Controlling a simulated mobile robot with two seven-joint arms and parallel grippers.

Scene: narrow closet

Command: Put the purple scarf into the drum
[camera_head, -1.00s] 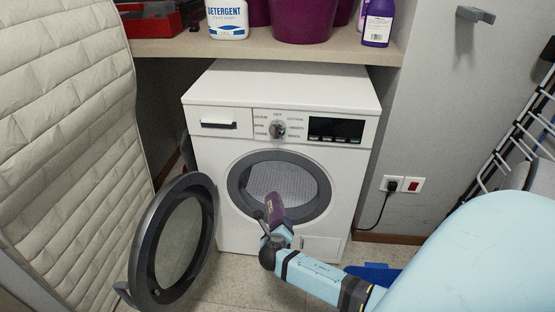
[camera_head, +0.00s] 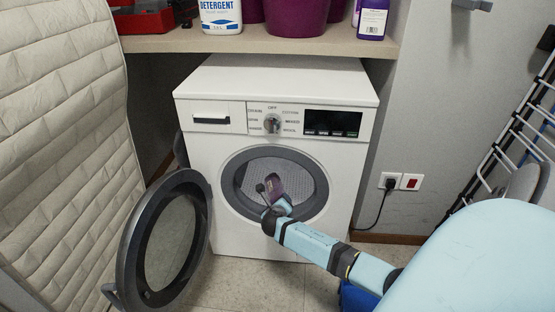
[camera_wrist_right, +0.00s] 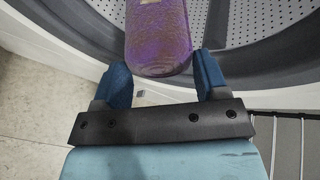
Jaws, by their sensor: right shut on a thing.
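The purple scarf (camera_head: 277,186) is a compact, flat-looking bundle. My right gripper (camera_head: 271,199) is shut on it and holds it at the round opening of the white washing machine (camera_head: 205,165). The perforated metal drum (camera_head: 303,174) shows behind the scarf. In the right wrist view the scarf (camera_wrist_right: 158,42) sticks out past the two blue fingertips (camera_wrist_right: 163,80), with the grey rim and drum wall (camera_wrist_right: 265,25) beyond. How deep the scarf is inside the opening is hard to tell. My left gripper is not in view.
The round door (camera_head: 205,225) hangs open to the left. A quilted pad (camera_head: 60,130) stands at the far left. A shelf (camera_head: 160,43) above holds a detergent bottle (camera_head: 221,15) and purple containers. A rack (camera_head: 510,130) leans at the right wall.

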